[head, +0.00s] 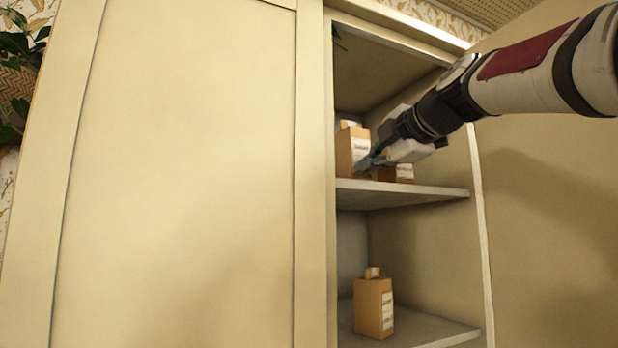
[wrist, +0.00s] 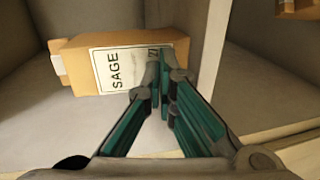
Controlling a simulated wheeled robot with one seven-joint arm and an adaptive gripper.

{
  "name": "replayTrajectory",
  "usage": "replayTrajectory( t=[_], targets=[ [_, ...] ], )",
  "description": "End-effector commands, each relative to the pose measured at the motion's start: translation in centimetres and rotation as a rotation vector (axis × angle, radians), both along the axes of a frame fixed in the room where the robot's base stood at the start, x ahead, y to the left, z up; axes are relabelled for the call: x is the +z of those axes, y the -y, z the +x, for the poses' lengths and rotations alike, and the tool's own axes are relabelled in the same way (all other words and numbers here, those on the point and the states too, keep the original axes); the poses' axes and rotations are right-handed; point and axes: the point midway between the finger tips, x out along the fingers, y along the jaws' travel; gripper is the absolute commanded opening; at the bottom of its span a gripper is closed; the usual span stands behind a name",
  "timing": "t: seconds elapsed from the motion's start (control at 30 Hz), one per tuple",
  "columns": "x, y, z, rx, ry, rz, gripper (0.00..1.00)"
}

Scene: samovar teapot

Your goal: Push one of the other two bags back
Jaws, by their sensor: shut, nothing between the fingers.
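An orange-tan bag (head: 345,150) with a white label stands on the upper shelf of the open cabinet. A second tan bag (head: 403,172) stands to its right, partly hidden by my gripper. A third tan bag (head: 373,305) stands upright on the lower shelf. My gripper (head: 366,161) is shut and empty, its tips at the label of the upper left bag. In the wrist view, a bag labelled SAGE (wrist: 85,66) appears sideways, with the shut fingertips (wrist: 166,66) overlapping the label's end. I cannot tell whether they touch it.
The upper shelf edge (head: 405,197) runs just below my gripper. A large closed door panel (head: 180,180) fills the left, and the cabinet's right side wall stands close to my arm. Part of another bag (wrist: 300,8) shows in the wrist view's upper right corner.

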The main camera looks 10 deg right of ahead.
Motion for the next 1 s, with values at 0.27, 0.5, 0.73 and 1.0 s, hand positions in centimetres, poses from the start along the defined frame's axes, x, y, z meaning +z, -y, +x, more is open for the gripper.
replayTrajectory(
  t=[0.27, 0.5, 0.73, 1.0],
  targets=[
    [-0.1, -0.5, 1.5, 0.001, -0.001, -0.001, 0.0],
    [0.0, -0.9, 2.8, 0.002, 0.0, 0.0, 0.0],
    [0.0, -1.3, 3.9, 0.001, 0.0, -0.001, 0.0],
    [0.0, -1.7, 5.3, 0.001, 0.0, 0.0, 0.0]
  ],
)
